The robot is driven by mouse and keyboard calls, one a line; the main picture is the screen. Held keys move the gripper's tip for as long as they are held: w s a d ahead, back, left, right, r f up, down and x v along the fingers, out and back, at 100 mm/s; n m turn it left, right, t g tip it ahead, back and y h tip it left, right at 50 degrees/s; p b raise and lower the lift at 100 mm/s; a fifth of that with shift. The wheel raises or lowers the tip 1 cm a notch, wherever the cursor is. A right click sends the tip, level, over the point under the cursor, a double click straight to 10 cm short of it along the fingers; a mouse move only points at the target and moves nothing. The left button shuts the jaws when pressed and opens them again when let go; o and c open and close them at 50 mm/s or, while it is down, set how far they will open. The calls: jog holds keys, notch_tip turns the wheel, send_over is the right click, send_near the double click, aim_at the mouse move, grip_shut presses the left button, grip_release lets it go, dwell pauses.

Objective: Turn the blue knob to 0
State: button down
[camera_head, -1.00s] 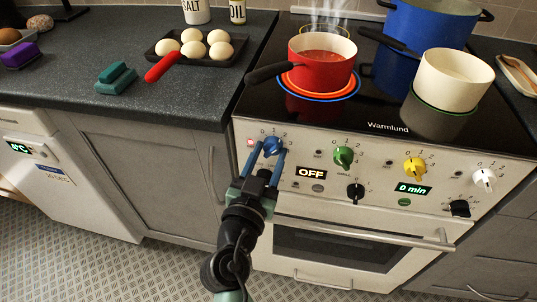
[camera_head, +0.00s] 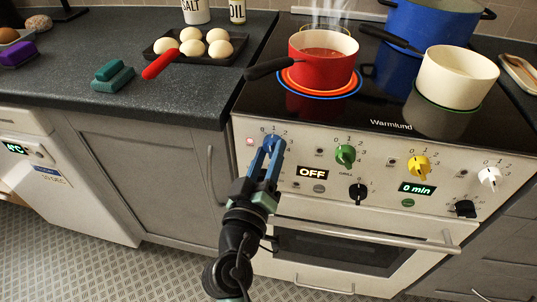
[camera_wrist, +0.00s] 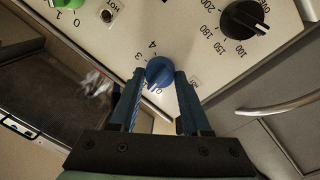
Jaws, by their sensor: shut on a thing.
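The blue knob (camera_head: 272,141) is at the left end of the oven's control panel. Marks 0, 1 and 2 show above it in the head view. My gripper (camera_head: 268,153) reaches up from below, shut on the knob with one finger on each side. In the wrist view the blue knob (camera_wrist: 158,70) sits between the fingertips, with marks 3 and 4 beside it. A pale pointer line shows on its lower part there, but I cannot tell the exact setting. The fingers partly cover the knob in the head view.
A red pot (camera_head: 322,62) steams on a glowing ring on the hob. Green (camera_head: 345,155), yellow (camera_head: 419,167) and white (camera_head: 489,177) knobs lie to the right. A black knob (camera_head: 357,193) and the oven handle (camera_head: 370,237) are lower. A small reddish lamp (camera_head: 249,141) is left of the blue knob.

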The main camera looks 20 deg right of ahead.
jog(key=n+p, duration=0.1)
jog(key=n, duration=0.6)
jog(key=shift+f+n+t, duration=0.1)
jog(key=shift+n+t, duration=0.2)
dwell(0.4)
jog(key=shift+c, duration=1.8)
grip_release()
jog(key=r+b+v, duration=0.1)
jog(key=v, duration=1.2)
jog(key=shift+d+f, duration=0.15)
jog(key=shift+f, duration=0.2)
jog(key=shift+s, duration=0.1)
